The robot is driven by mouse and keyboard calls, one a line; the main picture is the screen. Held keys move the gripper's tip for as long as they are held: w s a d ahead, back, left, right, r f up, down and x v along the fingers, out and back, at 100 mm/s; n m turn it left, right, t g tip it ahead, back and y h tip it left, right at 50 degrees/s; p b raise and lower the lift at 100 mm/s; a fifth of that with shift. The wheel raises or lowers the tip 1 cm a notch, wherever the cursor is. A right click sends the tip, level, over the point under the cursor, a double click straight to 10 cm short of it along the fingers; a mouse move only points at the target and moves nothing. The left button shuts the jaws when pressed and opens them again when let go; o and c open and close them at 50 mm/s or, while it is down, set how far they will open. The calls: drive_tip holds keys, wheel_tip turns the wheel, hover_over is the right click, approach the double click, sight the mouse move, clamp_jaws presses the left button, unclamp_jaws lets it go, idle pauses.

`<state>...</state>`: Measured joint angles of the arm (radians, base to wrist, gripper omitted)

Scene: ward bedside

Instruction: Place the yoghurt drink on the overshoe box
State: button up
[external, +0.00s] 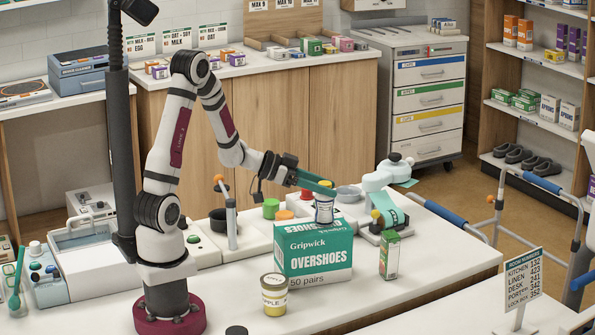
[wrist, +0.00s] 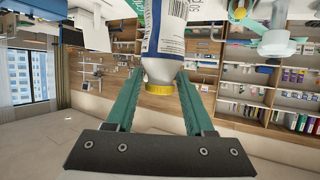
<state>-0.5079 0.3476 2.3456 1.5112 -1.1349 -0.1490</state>
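The yoghurt drink is a white and dark-blue bottle (external: 325,211) with a yellow cap. It is upright over the top of the teal and white overshoe box (external: 318,262) in the external view. I cannot tell whether its base touches the box. My gripper (external: 323,189) reaches in from the left, with its green fingers around the bottle's upper part. In the wrist view, the bottle (wrist: 165,35) sits between the fingertips (wrist: 161,75), cap toward the palm. The fingers appear shut on its sides. The far finger is mostly hidden in the external view.
A teal and white device (external: 385,205) is behind right. Colored lids (external: 271,208) lie behind left. The counter's right front is clear.

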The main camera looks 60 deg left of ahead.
drive_tip(key=shift+o, duration=1)
